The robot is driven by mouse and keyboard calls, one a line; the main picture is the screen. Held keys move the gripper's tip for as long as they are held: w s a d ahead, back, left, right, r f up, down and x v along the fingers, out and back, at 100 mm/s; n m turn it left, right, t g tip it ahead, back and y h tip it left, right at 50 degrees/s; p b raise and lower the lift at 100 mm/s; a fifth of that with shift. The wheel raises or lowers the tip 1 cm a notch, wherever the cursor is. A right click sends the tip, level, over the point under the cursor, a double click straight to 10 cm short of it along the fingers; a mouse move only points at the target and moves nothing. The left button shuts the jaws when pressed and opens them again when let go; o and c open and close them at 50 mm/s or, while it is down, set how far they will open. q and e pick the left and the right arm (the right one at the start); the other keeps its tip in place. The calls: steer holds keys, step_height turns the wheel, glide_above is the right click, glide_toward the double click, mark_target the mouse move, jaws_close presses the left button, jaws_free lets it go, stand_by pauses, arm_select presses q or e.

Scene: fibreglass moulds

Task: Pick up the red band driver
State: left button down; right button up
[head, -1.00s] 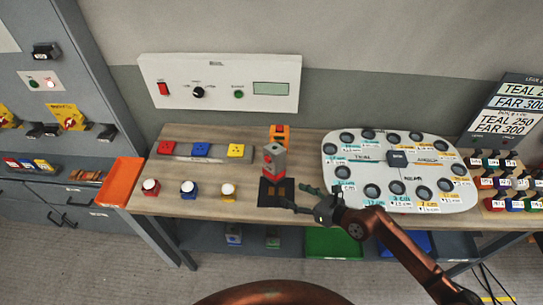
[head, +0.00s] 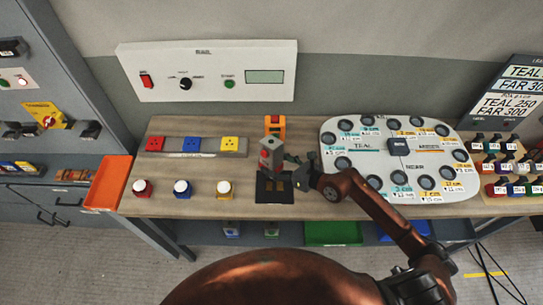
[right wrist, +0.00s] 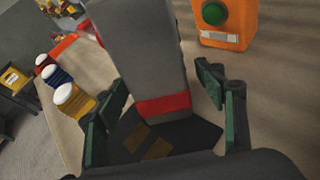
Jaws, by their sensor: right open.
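The red band driver (head: 271,152) is a grey block-shaped tool with a red band. It stands upright at a dark pad (head: 274,190) with two tan marks, near the front of the wooden bench. The right wrist view shows its grey body and red band (right wrist: 163,104) close up, between the fingers. My right gripper (head: 297,170) comes in from the right, low at the driver. In the right wrist view the gripper (right wrist: 163,88) is open, one green-padded finger on each side of the driver, with gaps visible. My left gripper is not in view.
An orange box with a green button (right wrist: 215,14) stands just behind the driver. Red, blue and yellow knobs with white tops (head: 182,188) stand to the left. A white board with round holes (head: 341,143) lies to the right. An orange tray (head: 108,183) is at the bench's left end.

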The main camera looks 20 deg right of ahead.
steer(key=shift+x, duration=1.2)
steer(key=shift+w+a, duration=0.15)
steer(key=c, duration=1.5)
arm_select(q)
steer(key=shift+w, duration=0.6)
arm_select(e)
steer(key=shift+c, duration=0.2)
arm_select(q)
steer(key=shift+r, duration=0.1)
arm_select(e)
steer(key=shift+r, duration=0.15)
